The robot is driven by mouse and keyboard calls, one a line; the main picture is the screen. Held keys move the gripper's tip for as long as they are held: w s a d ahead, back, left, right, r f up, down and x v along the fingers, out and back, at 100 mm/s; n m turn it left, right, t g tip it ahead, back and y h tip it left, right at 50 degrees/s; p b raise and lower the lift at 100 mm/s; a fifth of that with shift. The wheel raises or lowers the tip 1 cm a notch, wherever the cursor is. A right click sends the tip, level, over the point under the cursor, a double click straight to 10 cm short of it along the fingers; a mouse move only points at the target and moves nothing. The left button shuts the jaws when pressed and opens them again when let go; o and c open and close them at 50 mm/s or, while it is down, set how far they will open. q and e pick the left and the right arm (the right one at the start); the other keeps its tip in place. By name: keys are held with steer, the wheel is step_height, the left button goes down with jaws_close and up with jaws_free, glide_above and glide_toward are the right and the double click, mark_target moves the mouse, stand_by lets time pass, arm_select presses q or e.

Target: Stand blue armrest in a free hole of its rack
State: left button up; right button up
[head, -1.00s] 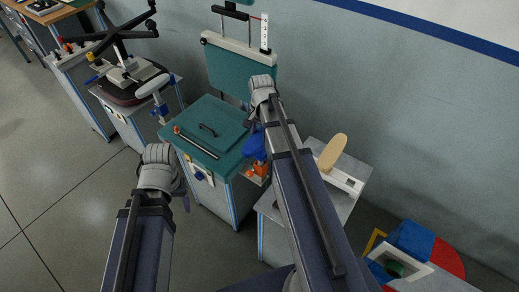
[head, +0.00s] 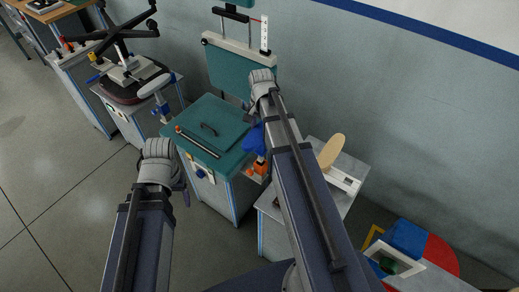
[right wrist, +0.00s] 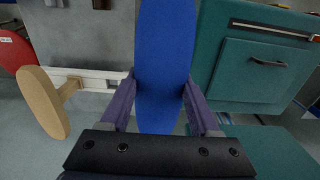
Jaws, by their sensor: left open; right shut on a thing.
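The blue armrest (right wrist: 163,70) is a long, rounded pad between the fingers of my right gripper (right wrist: 160,103) in the right wrist view. My right gripper is shut on it. In the head view the blue armrest (head: 253,138) is partly hidden by my right arm, beside the teal cabinet. The white rack (head: 346,180) lies on a grey cabinet to the right and holds an upright tan armrest (head: 331,150). The rack (right wrist: 98,80) and tan armrest (right wrist: 43,103) also show left of the blue armrest in the right wrist view. My left gripper (head: 181,190) is open and empty, low at left.
The teal-topped cabinet (head: 197,145) with a raised teal panel (head: 235,75) stands near my right gripper. An orange part (head: 260,168) sits at its side. A chair base (head: 118,35) is at the upper left.

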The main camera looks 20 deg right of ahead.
step_height(320, 180, up, 4)
steer(key=p, duration=0.4)
arm_select(q)
step_height(320, 180, up, 4)
steer(key=shift+r, duration=0.1)
